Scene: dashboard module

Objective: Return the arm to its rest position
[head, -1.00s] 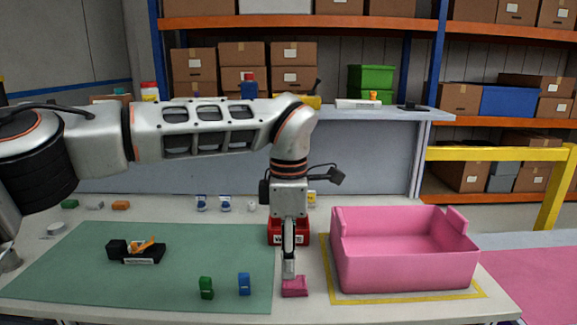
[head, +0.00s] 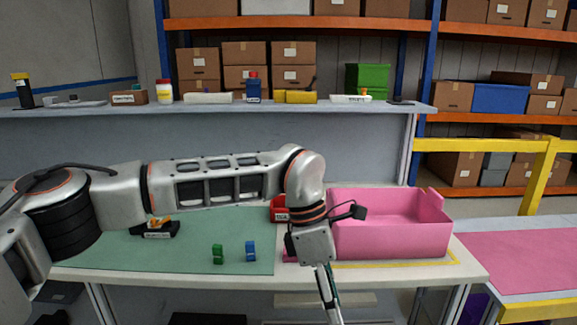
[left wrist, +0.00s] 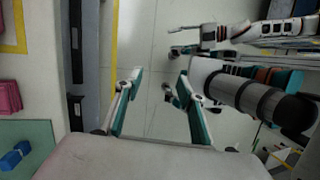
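My left arm reaches in from the left in the head view. Its gripper (head: 332,300) points down in front of the table's front edge, its tips near the bottom of the picture. In the left wrist view the left gripper (left wrist: 160,74) has its two teal-padded fingers spread, with only floor between them. A pink block (head: 288,256) lies on the table, partly hidden behind my wrist; it also shows in the left wrist view (left wrist: 8,97).
The pink bin (head: 390,238) stands on the table at the right. A green block (head: 217,254) and a blue block (head: 251,251) stand on the green mat (head: 110,258). A red bin (head: 279,210) is partly behind my arm. Floor shows beyond the table edge.

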